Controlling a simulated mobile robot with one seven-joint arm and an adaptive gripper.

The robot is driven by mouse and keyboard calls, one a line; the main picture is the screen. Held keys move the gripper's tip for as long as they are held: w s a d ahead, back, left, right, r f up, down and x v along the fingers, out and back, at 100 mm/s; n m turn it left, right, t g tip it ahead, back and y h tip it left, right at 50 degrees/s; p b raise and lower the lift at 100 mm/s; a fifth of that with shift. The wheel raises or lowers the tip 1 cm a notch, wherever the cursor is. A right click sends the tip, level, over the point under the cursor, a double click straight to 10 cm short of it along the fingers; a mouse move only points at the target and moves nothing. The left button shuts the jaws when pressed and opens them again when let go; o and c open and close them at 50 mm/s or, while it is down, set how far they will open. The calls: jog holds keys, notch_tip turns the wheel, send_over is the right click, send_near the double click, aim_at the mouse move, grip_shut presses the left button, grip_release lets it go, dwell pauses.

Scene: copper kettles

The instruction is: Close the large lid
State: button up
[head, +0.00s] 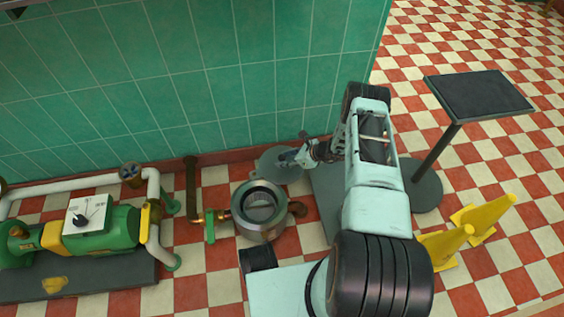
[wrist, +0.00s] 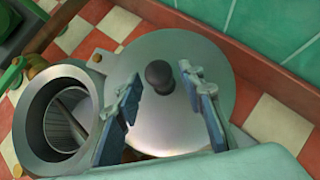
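The metal kettle (head: 258,229) stands on the floor near the green wall, its round mouth open. In the wrist view its thick rim (wrist: 35,110) is at the left. The large round grey lid (head: 268,167) is swung open behind the kettle, on the wall side. In the wrist view the lid (wrist: 175,125) shows its face with a dark round knob (wrist: 160,75). My gripper (head: 286,158) is over the lid. In the wrist view my gripper (wrist: 160,80) is open, its fingers on either side of the knob, with gaps visible. Whether a finger touches the lid is unclear.
A brass pipe (head: 212,215) with a green valve joins the kettle's left side. A green pump (head: 105,232) stands farther left. The tiled wall (head: 240,90) is close behind the lid. A black-topped stand (head: 478,95) and yellow cones (head: 485,217) are at the right.

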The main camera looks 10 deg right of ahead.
jog(key=shift+x, duration=1.15)
grip_shut()
